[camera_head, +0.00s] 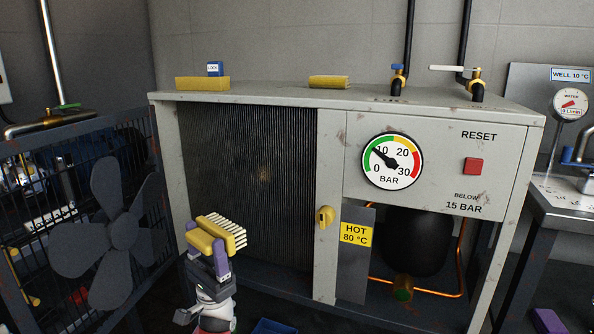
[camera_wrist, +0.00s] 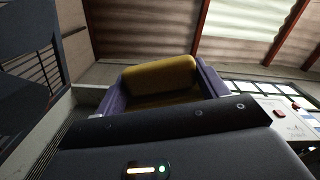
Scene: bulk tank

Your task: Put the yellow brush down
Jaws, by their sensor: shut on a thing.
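The yellow brush (camera_head: 213,228) has a yellow back and pale bristles that point up and to the right in the head view. My gripper (camera_head: 206,242) has purple fingers and is shut on the brush, one finger at each side. The brush is held in the air in front of the compressor cabinet's dark grille, below the level of the cabinet top. In the wrist view the yellow back of the brush (camera_wrist: 163,76) sits between the purple fingers. The bristles are hidden there.
The grey cabinet top (camera_head: 270,91) bears a yellow block (camera_head: 203,84) with a blue LOCK tag (camera_head: 215,69) and another yellow block (camera_head: 329,82). Bare room lies between them. Valves and pipes (camera_head: 398,78) rise at the right. A fan (camera_head: 122,234) on a mesh panel stands left.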

